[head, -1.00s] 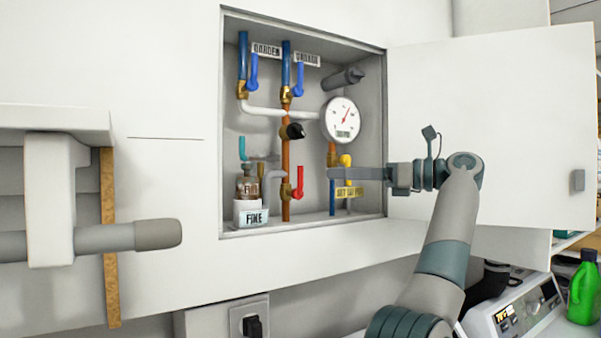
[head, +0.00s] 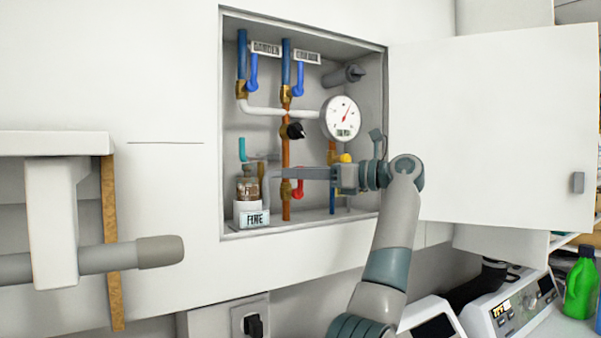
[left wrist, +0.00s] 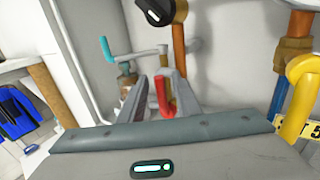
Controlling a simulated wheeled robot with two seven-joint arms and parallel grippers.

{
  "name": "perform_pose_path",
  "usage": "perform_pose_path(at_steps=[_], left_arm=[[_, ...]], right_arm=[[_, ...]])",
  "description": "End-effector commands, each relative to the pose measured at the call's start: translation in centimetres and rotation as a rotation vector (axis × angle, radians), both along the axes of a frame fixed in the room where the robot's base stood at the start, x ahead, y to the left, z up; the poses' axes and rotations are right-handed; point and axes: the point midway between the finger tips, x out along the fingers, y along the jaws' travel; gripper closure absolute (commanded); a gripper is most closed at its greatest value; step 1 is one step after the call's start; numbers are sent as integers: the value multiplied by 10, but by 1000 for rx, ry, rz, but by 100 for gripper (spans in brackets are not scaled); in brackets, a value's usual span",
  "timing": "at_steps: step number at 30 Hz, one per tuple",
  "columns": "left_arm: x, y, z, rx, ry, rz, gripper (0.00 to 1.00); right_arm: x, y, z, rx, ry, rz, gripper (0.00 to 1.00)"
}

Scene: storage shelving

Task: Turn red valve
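The red valve (head: 299,189) has a lever handle on the copper pipe inside the wall cabinet. In the head view, my left gripper (head: 278,174) reaches across in front of it and hides part of the valve. In the left wrist view, the red handle (left wrist: 164,97) stands between the two fingers of my left gripper (left wrist: 160,98), closer to the right finger. The fingers are apart, with a gap on the left side of the handle. I cannot tell whether the right finger touches it. My right gripper is not in view.
The cabinet door (head: 490,125) stands open to the right. A pressure gauge (head: 341,119), a black knob (left wrist: 160,12) and a yellow valve (left wrist: 304,80) are close by. Blue levers (head: 300,80) are higher up.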

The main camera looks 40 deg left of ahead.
Motion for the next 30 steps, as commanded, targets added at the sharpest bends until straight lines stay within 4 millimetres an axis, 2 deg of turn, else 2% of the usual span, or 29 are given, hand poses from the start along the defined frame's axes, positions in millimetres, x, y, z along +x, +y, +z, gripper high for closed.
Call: perform_pose_path(at_steps=[2, 6, 20, 30], left_arm=[[0, 0, 0, 0, 0, 0, 70], [0, 0, 0, -1, 0, 0, 100], [2, -1, -2, 7, 35, -1, 100], [12, -4, -5, 58, 205, -3, 100]], right_arm=[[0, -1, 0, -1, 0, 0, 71], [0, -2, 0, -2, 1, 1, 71], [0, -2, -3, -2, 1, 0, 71], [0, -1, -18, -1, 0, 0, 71]])
